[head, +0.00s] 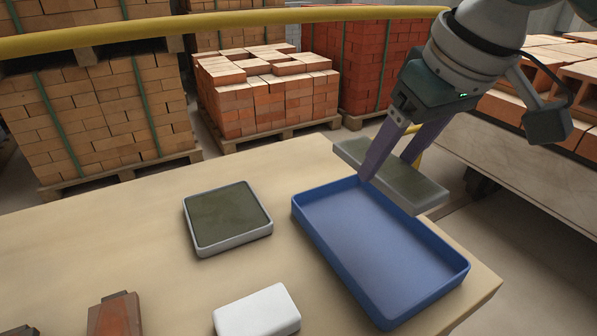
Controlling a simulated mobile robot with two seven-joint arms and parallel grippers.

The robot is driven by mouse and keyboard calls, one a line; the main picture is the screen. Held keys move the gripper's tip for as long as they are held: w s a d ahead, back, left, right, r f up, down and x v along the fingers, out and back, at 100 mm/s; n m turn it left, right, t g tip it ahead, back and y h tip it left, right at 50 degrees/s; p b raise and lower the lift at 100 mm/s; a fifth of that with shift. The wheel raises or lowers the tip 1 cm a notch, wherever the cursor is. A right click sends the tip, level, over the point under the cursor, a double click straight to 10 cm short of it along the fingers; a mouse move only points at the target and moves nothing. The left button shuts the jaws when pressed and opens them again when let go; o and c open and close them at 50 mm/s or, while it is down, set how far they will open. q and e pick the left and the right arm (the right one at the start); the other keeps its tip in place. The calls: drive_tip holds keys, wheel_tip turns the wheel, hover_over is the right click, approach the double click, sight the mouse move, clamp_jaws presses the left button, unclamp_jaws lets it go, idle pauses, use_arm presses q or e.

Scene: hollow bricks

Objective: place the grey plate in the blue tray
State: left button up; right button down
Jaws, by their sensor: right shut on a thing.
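The grey plate (425,190) is a flat slab with a pale grey edge and a darker, greenish-grey face. My right gripper (388,170) is shut on it, and the fingers hide part of its middle. The plate appears to be held above the far right edge of the blue tray (455,272). The blue tray is a shallow rectangular tray near the table's right edge, and its visible inside is empty. My left gripper is not in view.
A square pale-rimmed pad (228,218) with a dark olive top lies left of the tray. A white block (257,312) and a reddish-brown object (114,315) are near the front of the table (110,235). Brick pallets (265,95) and a yellow rail (230,20) stand behind.

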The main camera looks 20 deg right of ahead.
drive_tip(key=b, duration=0.2)
hover_over(368, 239)
drive_tip(key=s, duration=0.1)
drive_tip(key=f, duration=0.8)
drive_tip(key=shift+s, duration=0.2)
wheel_tip(368, 239, down, 4)
drive_tip(key=shift+f+b, duration=0.1)
drive_tip(key=shift+b, duration=0.35)
drive_tip(key=shift+c, duration=2.3)
unclamp_jaws()
drive_tip(key=shift+f, duration=0.1)
drive_tip(key=o, duration=0.5)
drive_tip(key=shift+c, duration=0.2)
